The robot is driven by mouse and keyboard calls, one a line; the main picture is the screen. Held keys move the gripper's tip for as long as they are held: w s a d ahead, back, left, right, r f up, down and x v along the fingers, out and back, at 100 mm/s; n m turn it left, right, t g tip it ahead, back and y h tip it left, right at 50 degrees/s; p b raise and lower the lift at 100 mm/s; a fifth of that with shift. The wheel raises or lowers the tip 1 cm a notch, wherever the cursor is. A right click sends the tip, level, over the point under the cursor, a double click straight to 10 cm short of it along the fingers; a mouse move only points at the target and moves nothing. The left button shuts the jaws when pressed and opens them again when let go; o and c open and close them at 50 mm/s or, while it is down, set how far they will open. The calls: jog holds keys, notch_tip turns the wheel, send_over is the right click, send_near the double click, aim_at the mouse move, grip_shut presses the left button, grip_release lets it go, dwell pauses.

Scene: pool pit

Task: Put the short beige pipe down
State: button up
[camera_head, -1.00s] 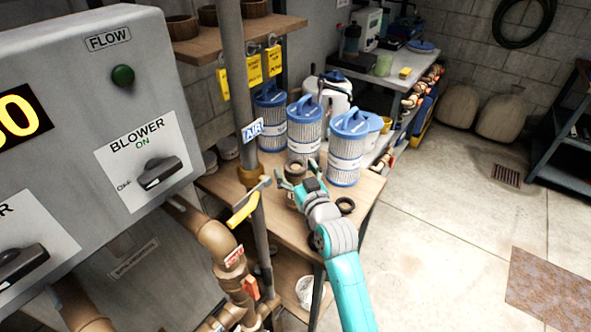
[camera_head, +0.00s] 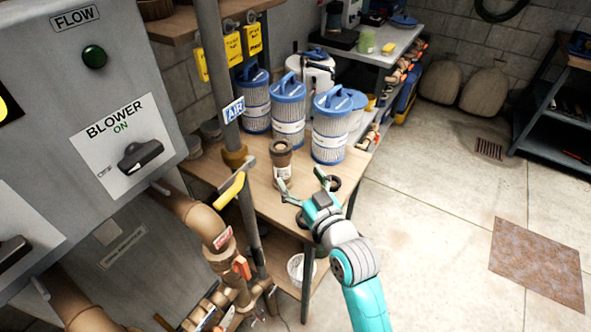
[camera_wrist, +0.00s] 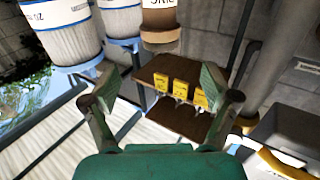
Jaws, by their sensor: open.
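The short beige pipe (camera_head: 281,165) stands upright on the wooden table, brownish with a pale label around its middle. My gripper (camera_head: 303,183) is open and empty, in front of the pipe and to its right, with its fingers apart. In the wrist view the gripper's two fingers (camera_wrist: 150,92) are spread with nothing between them. The pipe (camera_wrist: 161,22) shows there at the top edge, beyond the fingertips and cut off by the frame.
Blue-capped filter cartridges (camera_head: 329,130) stand behind on the wooden table (camera_head: 254,180). A vertical grey pipe with a yellow-handled valve (camera_head: 231,188) rises at the table's left. Open floor (camera_head: 430,230) lies to the right.

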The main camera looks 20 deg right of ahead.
jog(key=shift+s, duration=0.25)
jog(key=s+f+m+g+h, duration=0.1)
jog(key=s+f, duration=0.5)
jog(key=s, duration=0.5)
jog(key=s+f+g, duration=0.1)
jog(key=s+f, duration=0.5)
jog(key=s, duration=0.4)
jog(key=s+r+g, duration=0.1)
jog(key=s, duration=1.9)
jog(key=shift+s+a, duration=0.4)
jog(key=shift+a, duration=0.05)
